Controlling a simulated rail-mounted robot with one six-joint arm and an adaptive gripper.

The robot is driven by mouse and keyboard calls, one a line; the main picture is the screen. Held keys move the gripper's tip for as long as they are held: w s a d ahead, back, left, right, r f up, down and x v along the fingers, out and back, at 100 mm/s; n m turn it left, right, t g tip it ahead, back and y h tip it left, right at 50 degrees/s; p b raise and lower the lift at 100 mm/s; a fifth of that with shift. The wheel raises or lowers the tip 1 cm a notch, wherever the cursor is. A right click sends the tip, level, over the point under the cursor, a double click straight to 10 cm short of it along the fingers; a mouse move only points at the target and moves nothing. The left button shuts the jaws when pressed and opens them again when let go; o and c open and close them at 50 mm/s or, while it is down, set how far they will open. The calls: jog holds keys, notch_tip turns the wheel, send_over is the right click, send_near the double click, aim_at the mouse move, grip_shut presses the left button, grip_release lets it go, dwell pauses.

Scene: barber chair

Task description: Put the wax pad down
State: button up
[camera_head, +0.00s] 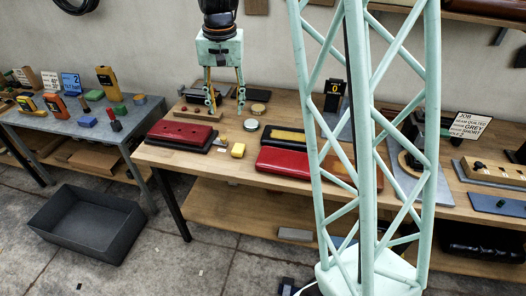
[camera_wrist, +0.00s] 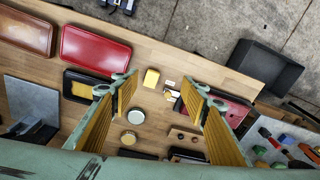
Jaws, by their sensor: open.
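My gripper (camera_head: 226,104) hangs above the left part of the wooden workbench (camera_head: 160,156), fingers pointing down, open and empty. I cannot tell for sure which thing is the wax pad. A small yellow block (camera_head: 237,150) lies on the bench; it also shows in the wrist view (camera_wrist: 151,78). A black-rimmed pad with a yellow face (camera_head: 287,134) lies farther right, partly hidden by a finger in the wrist view (camera_wrist: 80,91).
A grey side table (camera_head: 70,133) and a dark floor bin (camera_head: 88,220) stand left.

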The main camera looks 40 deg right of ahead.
jog(key=s+a+r+n+t, duration=0.1)
jog(key=s+a+r, duration=0.2)
jog(key=s+r, duration=0.3)
jog(key=s+a+r+n, duration=0.2)
jog(key=s+a+r, duration=0.1)
jog(key=s+r, duration=0.3)
jog(key=s+a+r+n+t, duration=0.1)
jog(key=s+a+r, duration=0.3)
jog(key=s, duration=0.4)
jog(key=s+a+n, duration=0.1)
jog(key=s+a, duration=0.1)
jog(key=s, duration=0.8)
jog(key=s+a+r+n, duration=0.1)
jog(key=s+a+n, duration=0.1)
jog(key=s, duration=0.9)
jog(key=shift+a+r+t, duration=0.2)
jog(key=shift+a+t, duration=0.1)
jog(key=shift+t, duration=0.1)
jog(key=shift+s, duration=0.1)
notch_tip(320, 180, down, 4)
jog(key=b, duration=0.4)
jog(key=shift+f, duration=0.15)
